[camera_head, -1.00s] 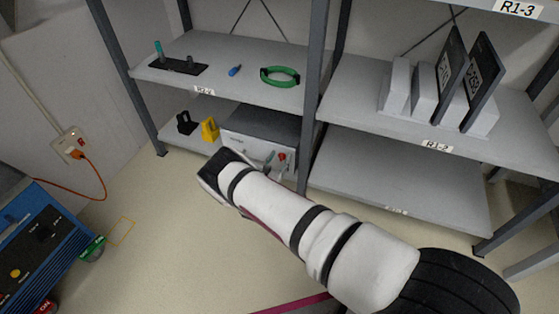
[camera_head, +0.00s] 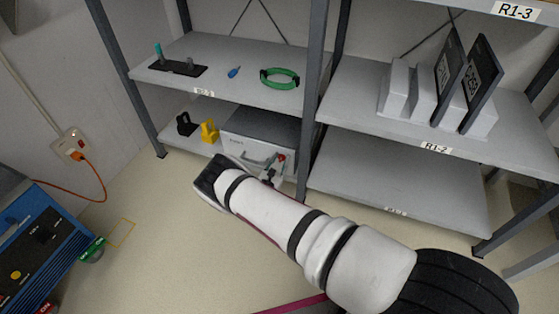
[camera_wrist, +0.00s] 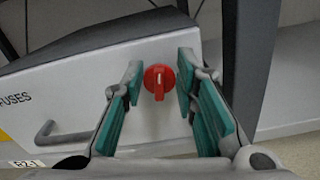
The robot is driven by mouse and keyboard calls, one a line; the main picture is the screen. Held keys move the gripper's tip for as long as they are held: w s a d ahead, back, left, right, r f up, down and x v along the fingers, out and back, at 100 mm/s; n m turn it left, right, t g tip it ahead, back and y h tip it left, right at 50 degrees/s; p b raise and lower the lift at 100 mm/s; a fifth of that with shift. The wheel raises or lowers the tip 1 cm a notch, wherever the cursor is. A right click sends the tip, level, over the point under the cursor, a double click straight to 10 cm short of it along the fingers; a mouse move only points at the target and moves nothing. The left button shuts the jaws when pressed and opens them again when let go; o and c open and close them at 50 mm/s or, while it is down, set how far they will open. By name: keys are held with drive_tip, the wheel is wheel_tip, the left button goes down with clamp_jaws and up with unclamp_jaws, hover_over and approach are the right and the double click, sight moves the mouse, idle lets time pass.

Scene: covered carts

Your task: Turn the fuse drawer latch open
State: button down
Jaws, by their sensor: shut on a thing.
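The fuse drawer (camera_wrist: 75,85) is a pale box front marked "FUSES" in the wrist view. In the head view its front (camera_head: 240,150) is at the bottom of the left shelf unit. The red latch (camera_wrist: 159,82) is a round knob with an upright grip bar, right of the bar handle (camera_wrist: 70,132). It also shows in the head view (camera_head: 282,157). My gripper (camera_wrist: 160,72) has its teal-padded fingers on either side of the latch and is shut on it. The contact itself is hard to see. The drawer front looks closed.
A dark shelf upright (camera_head: 311,100) stands just right of the drawer. Black and yellow blocks (camera_head: 209,130) sit to its left on the low shelf. A green ring (camera_head: 280,78) lies on the shelf above.

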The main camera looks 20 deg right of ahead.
drive_tip(key=m+p, duration=0.1)
drive_tip(key=m, duration=0.2)
drive_tip(key=shift+m, duration=0.3)
drive_tip(key=m, duration=0.2)
drive_tip(key=m+p, duration=0.1)
drive_tip(key=m, duration=0.1)
drive_tip(key=shift+s+d+f+m, duration=0.15)
drive_tip(key=shift+d+f+m, duration=0.05)
drive_tip(key=shift+m, duration=0.1)
drive_tip(key=m+p, duration=0.2)
drive_tip(key=m, duration=0.1)
drive_tip(key=shift+f, duration=0.15)
drive_tip(key=shift+d+f+m+p, duration=0.15)
drive_tip(key=shift+m+p, duration=0.35)
drive_tip(key=shift+m, duration=1.2)
drive_tip(key=c, duration=1.3)
unclamp_jaws()
drive_tip(key=shift+s, duration=0.1)
drive_tip(key=shift+f, duration=0.1)
